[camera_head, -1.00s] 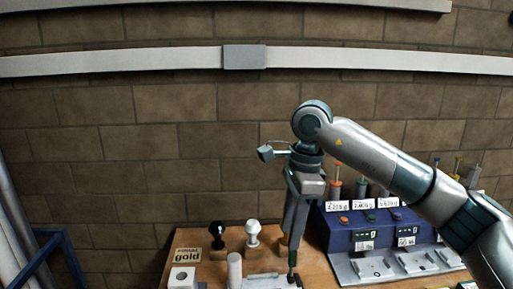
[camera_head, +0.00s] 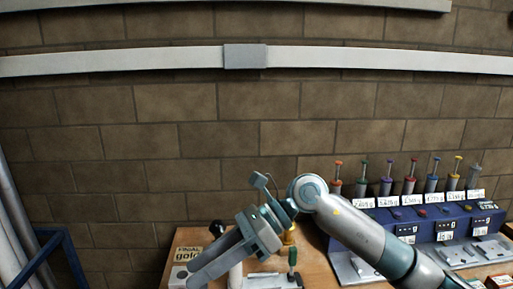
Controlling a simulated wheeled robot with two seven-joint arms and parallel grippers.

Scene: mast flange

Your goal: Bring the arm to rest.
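My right arm comes in from the lower right. Its gripper (camera_head: 194,276) slants down and to the left, above the left part of the wooden bench (camera_head: 318,268). The fingers are seen from the side and overlap, so I cannot tell whether they are apart or together. No object shows between them. A green-handled tool (camera_head: 292,257) stands on the bench, to the right of the gripper and apart from the fingers. My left gripper is not in view.
A blue rack (camera_head: 345,228) with several coloured-top plungers and labels stands on the right. A sign (camera_head: 187,253) and a partly hidden black knob (camera_head: 216,228) are at the left. A blue frame (camera_head: 70,262) stands lower left. The brick wall ahead is clear below the rail (camera_head: 150,62).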

